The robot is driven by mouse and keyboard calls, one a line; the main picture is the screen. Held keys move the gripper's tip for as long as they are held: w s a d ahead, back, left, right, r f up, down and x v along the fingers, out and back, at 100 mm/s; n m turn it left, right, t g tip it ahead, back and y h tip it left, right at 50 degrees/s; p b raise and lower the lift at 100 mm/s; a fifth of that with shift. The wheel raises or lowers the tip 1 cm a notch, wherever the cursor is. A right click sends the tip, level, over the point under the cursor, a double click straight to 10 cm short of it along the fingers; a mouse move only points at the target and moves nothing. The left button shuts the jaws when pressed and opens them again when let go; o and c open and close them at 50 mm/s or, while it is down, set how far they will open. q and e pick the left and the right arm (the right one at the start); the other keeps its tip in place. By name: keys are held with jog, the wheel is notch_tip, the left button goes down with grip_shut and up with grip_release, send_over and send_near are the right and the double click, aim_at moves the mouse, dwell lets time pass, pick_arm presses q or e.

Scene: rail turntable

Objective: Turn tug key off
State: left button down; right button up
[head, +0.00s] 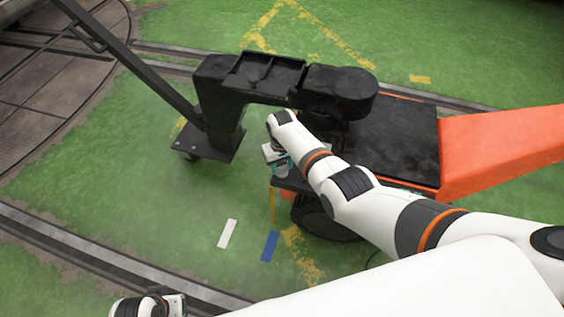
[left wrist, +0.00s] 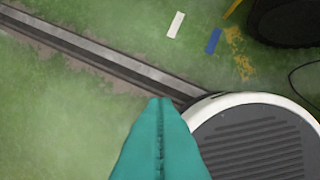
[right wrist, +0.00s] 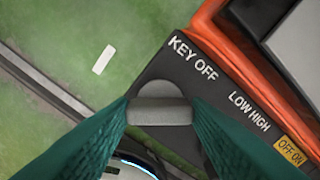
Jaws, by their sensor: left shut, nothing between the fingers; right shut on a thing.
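The tug (head: 395,140) is a black and orange machine at the middle right of the head view. Its dark key panel (right wrist: 222,98) reads "KEY OFF" and "LOW HIGH" in the right wrist view. A grey key (right wrist: 160,110) with a flat bar handle sits below the "KEY OFF" lettering, its bar lying roughly level in the picture. My right gripper (right wrist: 160,106) is shut on the key, one teal finger at each end of the bar. In the head view my right arm and hand hide the key. My left gripper (left wrist: 160,102) is shut and empty, above the floor.
A yellow "OFF ON" label (right wrist: 290,151) is at the panel's right. A black tow bar (head: 140,75) runs to the upper left. A rail (head: 90,255) crosses the green floor. White (head: 228,233) and blue (head: 270,246) marks lie on open floor.

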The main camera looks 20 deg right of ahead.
jog(key=shift+n, duration=1)
jog(key=n, duration=0.2)
jog(key=shift+n+p, duration=0.3)
jog(key=shift+p, duration=0.05)
jog(key=n, duration=0.4)
pick_arm(q)
jog(key=shift+s+f, duration=0.1)
jog(key=shift+f, duration=1.9)
pick_arm(e)
jog(key=shift+n, duration=0.7)
jog(key=o, duration=1)
